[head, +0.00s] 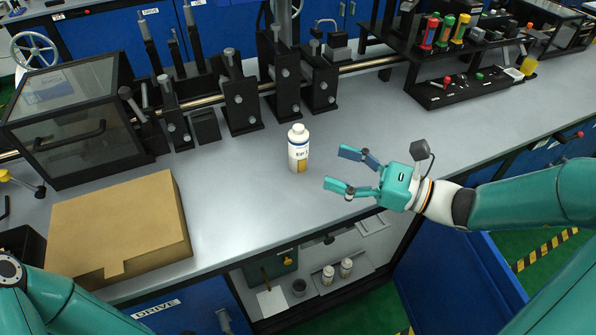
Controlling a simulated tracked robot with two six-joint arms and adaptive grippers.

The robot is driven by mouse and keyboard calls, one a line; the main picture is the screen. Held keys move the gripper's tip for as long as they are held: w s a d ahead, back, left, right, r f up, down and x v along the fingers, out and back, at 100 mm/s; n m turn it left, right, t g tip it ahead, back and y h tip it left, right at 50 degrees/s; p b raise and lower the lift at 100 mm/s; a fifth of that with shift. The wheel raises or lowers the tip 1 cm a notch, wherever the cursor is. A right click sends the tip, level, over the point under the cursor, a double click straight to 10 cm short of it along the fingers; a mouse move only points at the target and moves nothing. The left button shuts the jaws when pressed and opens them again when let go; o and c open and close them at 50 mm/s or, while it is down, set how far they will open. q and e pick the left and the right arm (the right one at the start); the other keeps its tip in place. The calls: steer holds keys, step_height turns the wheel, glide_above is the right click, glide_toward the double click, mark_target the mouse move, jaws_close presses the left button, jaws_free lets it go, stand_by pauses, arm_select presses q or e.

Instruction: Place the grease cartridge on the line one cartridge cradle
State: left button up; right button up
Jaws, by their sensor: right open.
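A white bottle-like container (299,150) with a white cap and a label that seems to read "EP 2" stands upright on the grey bench; it may be the grease cartridge. My right gripper (343,169) is open and empty, just right of it, with its fingers pointing left toward it and not touching it. I cannot tell which fixture is the line one cartridge cradle. Red (430,32), green (445,30) and yellow (460,28) cylinders stand on a black rack (436,93) at the back right. My left gripper is out of view.
A cardboard box (120,228) lies at the front left, beside a dark clear-sided enclosure (75,105). Black stands (240,105) on a shaft line the back. Below the bench, an open cabinet (310,270) holds small bottles. A blue door (450,270) hangs open at the right.

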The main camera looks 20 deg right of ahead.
mark_target(307, 146)
steer(key=d+f+h, duration=0.1)
steer(key=d, duration=0.1)
steer(key=d+f+m+t+b, duration=0.1)
steer(key=d, duration=0.1)
steer(key=d+f+m+h, duration=0.1)
steer(key=d+f, duration=0.1)
steer(key=shift+s+d+f+t+h, duration=0.1)
steer(key=shift+s+t+h, duration=0.1)
steer(key=shift+t+h, duration=0.15)
steer(key=x, duration=1.1)
steer(key=shift+w+b, duration=0.15)
steer(key=shift+b, duration=0.2)
steer(key=shift+p+x, duration=0.35)
steer(key=shift+x, duration=2.35)
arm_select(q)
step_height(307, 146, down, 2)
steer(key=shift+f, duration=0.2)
arm_select(e)
steer(key=shift+r, duration=0.25)
steer(key=c, duration=1.3)
jaws_close()
steer(key=shift+r, duration=0.15)
